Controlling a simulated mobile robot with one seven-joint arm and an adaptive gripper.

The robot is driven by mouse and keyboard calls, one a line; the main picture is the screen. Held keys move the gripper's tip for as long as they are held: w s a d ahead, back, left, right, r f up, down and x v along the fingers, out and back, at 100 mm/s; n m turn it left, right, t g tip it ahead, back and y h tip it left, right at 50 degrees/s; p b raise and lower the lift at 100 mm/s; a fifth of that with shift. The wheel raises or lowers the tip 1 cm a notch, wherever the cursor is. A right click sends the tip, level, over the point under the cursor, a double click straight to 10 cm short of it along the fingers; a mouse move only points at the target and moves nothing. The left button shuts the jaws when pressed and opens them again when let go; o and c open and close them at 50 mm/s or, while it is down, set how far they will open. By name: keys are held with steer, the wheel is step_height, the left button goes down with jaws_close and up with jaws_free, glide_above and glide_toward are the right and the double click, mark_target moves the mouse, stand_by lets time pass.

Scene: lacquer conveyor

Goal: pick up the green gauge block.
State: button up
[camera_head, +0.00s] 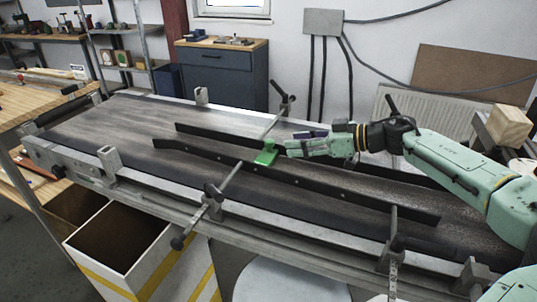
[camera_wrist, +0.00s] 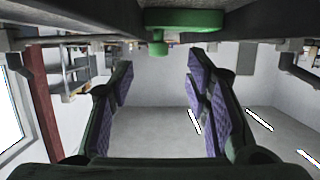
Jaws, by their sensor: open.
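The green gauge block (camera_head: 266,156) is on the conveyor belt, in the area between two dark guide rails. In the wrist view a green piece (camera_wrist: 183,20) with a small knob under it shows at the top edge, above the fingers. My gripper (camera_head: 287,147) is just right of the block in the head view, pointing left at it. Its two purple-padded fingers (camera_wrist: 160,70) are apart with nothing between them. Whether a fingertip touches the block cannot be told.
Dark guide rails (camera_head: 330,189) run along the conveyor belt (camera_head: 110,125), with clamp rods and knobs (camera_head: 210,195) standing near the block. Open boxes (camera_head: 150,270) with yellow stripes stand in front. A wooden cube (camera_head: 509,125) is at the right. The belt's left part is clear.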

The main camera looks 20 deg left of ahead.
mark_target(272, 142)
steer(key=shift+x, duration=0.9)
steer(key=p+x, duration=0.1)
steer(key=x, duration=0.1)
steer(key=p+x, duration=0.1)
steer(key=x, duration=0.1)
steer(key=shift+a+r+p, duration=0.2)
steer(key=shift+a+p, duration=0.05)
steer(key=shift+p, duration=0.1)
steer(key=shift+w+a+f, duration=0.1)
steer(key=shift+a+f, duration=0.2)
steer(key=shift+a, duration=0.2)
steer(key=shift+c, duration=0.5)
jaws_close()
